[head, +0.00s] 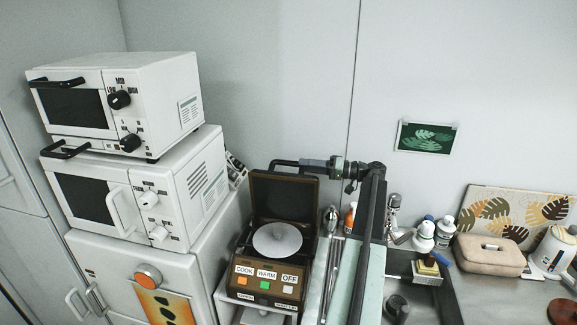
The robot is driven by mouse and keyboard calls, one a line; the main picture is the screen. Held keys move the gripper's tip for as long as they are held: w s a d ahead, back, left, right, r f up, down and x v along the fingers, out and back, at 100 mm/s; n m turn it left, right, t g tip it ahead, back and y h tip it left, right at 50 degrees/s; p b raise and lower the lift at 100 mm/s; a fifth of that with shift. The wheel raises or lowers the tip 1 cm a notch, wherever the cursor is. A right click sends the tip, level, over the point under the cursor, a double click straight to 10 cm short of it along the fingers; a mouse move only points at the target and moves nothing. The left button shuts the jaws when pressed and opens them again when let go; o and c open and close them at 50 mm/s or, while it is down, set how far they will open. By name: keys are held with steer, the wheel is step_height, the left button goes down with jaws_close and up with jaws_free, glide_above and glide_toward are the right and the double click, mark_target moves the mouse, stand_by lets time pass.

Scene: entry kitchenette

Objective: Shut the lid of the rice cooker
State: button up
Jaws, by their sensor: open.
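The rice cooker (244,262) is a brown, boxy appliance low in the middle of the head view, with COOK, WARM and OFF buttons on its front. Its lid (284,196) stands raised, roughly upright at the back, and a round pale plate shows inside. My gripper (304,163) is at the lid's upper edge, toward its right, with the arm reaching in from the right. A dark bar lies along the lid's top beside the gripper. I cannot tell whether the gripper touches the lid. The fingertips are small and hard to make out, but the jaws are open with nothing seen in them.
Two stacked white ovens (178,95) stand on a white cabinet (190,270) close to the cooker's left. To the right are a sink (425,295), bottles (445,228), a tan case (490,254) and a leaf-patterned board (515,212). The wall above the cooker is clear.

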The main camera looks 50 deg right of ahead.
mark_target(276, 163)
steer(key=x, duration=0.8)
steer(key=shift+a, duration=0.15)
steer(key=shift+s, duration=0.1)
steer(key=shift+c, duration=0.2)
steer(key=shift+r, duration=0.1)
jaws_close()
steer(key=shift+s, duration=0.1)
stand_by(0.6)
